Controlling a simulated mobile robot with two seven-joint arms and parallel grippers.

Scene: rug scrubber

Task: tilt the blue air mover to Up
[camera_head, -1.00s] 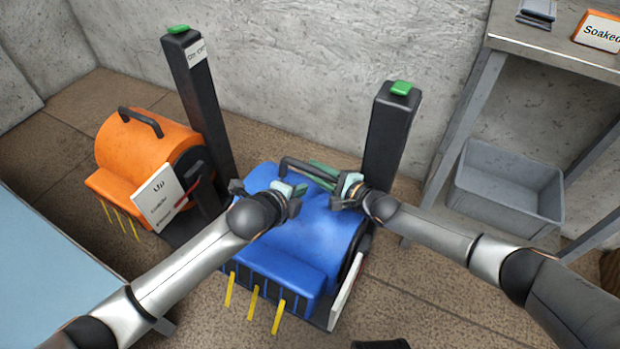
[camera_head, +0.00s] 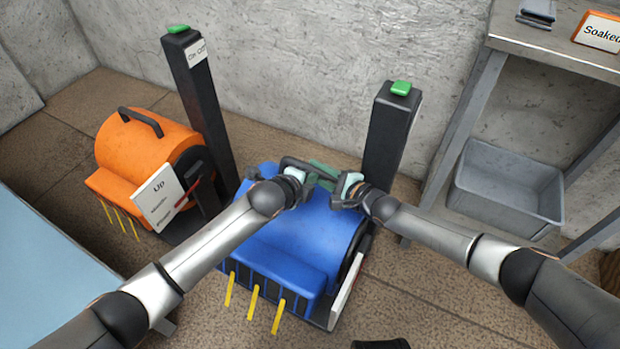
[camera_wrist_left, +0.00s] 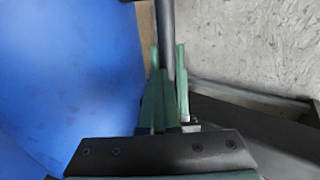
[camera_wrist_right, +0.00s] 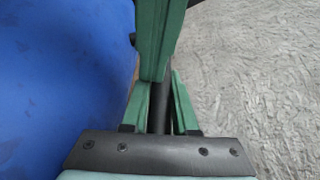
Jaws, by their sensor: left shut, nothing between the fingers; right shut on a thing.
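The blue air mover (camera_head: 300,240) stands on the floor in front of me, its yellow prongs (camera_head: 253,303) toward me. Its dark handle (camera_head: 292,161) is at the top back. My right gripper (camera_head: 333,178) is shut on the handle bar, which runs between its fingers in the right wrist view (camera_wrist_right: 160,105). My left gripper (camera_head: 314,180) is shut at the same handle, close beside the right one; in the left wrist view the bar (camera_wrist_left: 166,25) lines up with its fingertips. The white side plate (camera_head: 346,290) is nearly edge-on, so its markings are unreadable.
An orange air mover (camera_head: 150,145) stands left, with a plate (camera_head: 158,195) reading "Up". Black posts with green tops (camera_head: 200,95) (camera_head: 392,135) stand behind the movers. A grey bin (camera_head: 507,190) sits under the table at right. A pale blue surface (camera_head: 45,275) is at left.

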